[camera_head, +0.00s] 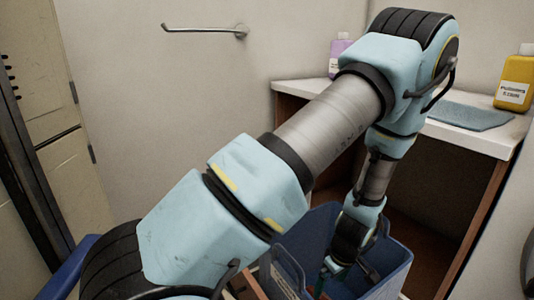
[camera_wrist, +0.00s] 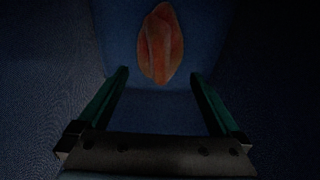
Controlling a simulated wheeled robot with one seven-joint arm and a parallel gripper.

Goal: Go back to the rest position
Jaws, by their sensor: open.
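My gripper (camera_wrist: 158,76) is open and empty, with its two green fingers spread apart in the wrist view. In the head view my gripper (camera_head: 342,274) reaches down into a blue bin (camera_head: 397,276). An orange-red object (camera_wrist: 160,45) with lighter streaks lies on the dark blue surface inside the bin, just beyond the fingertips and apart from them. My arm hides part of the bin in the head view, and the wrist view is dark.
A white counter (camera_head: 477,137) stands behind the bin. It holds a purple bottle (camera_head: 340,51), a yellow bottle (camera_head: 514,80) and a folded grey-blue cloth (camera_head: 468,116). A metal rail (camera_head: 205,30) is on the wall. A blue edge (camera_head: 72,268) shows at lower left.

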